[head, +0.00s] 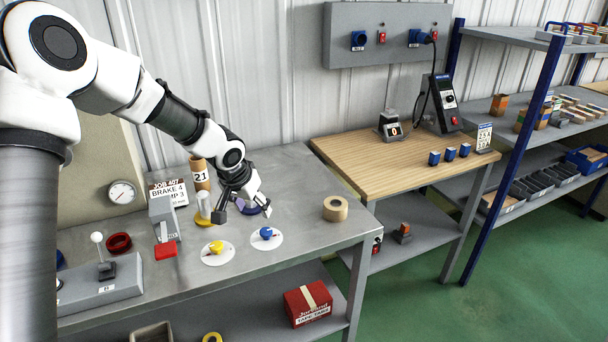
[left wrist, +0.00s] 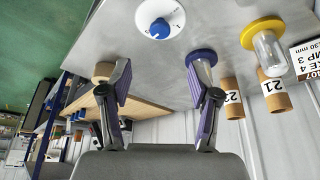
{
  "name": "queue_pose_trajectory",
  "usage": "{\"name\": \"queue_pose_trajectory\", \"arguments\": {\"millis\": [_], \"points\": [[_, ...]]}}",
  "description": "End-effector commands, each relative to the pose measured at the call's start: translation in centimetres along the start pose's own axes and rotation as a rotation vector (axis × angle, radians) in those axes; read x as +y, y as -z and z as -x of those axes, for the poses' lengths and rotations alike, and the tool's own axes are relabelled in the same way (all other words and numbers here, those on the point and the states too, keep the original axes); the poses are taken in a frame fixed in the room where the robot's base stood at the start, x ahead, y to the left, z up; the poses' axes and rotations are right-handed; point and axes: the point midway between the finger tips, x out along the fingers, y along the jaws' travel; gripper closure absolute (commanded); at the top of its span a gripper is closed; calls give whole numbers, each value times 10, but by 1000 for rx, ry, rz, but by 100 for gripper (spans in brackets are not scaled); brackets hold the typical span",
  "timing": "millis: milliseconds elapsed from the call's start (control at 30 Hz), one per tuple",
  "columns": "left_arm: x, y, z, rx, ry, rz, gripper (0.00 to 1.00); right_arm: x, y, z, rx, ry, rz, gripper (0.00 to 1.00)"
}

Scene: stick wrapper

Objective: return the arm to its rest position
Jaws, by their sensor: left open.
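My left arm comes in from the upper left in the head view. Its gripper (head: 242,212) is open and empty above the grey metal bench (head: 300,212), close to the wall side. In the left wrist view the open gripper (left wrist: 160,85) shows two spread fingers with nothing between them. A clear tube on a yellow base (head: 205,214) stands just left of the gripper, with a brown cylinder marked 21 (head: 200,175) behind it. A purple round base is partly hidden behind the fingers. My right gripper is in neither view.
A grey lever box (head: 100,285) and a job sign (head: 168,192) stand at left. A wooden-topped table (head: 395,165) adjoins at right. Bench space beyond the tape roll is clear.

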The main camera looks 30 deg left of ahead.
Motion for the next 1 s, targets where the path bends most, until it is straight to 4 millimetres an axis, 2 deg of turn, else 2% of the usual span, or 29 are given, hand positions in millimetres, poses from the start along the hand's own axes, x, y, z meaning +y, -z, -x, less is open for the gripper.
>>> {"name": "queue_pose_trajectory", "arguments": {"millis": [167,267,333,367,467,567,600,700,800,900,1000], "points": [[2,-3,-4,-6,-4,-2,38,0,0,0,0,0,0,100],[19,-22,-24,-37,-33,-15,38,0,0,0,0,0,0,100],[40,-50,-50,-76,-72,-25,38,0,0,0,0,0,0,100],[50,-65,-62,-95,-90,-27,38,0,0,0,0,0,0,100],[85,-128,-104,-165,-146,-26,38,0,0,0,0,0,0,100],[111,-205,-137,-238,-171,-10,38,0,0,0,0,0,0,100],[119,-241,-147,-269,-169,-4,38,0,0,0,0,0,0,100],[127,-324,-159,-332,-129,2,38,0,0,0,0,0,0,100],[123,-386,-156,-376,-69,-14,38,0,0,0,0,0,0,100],[117,-416,-151,-393,-25,-34,38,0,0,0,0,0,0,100],[115,-423,-149,-395,-13,-40,38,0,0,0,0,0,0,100]]}}
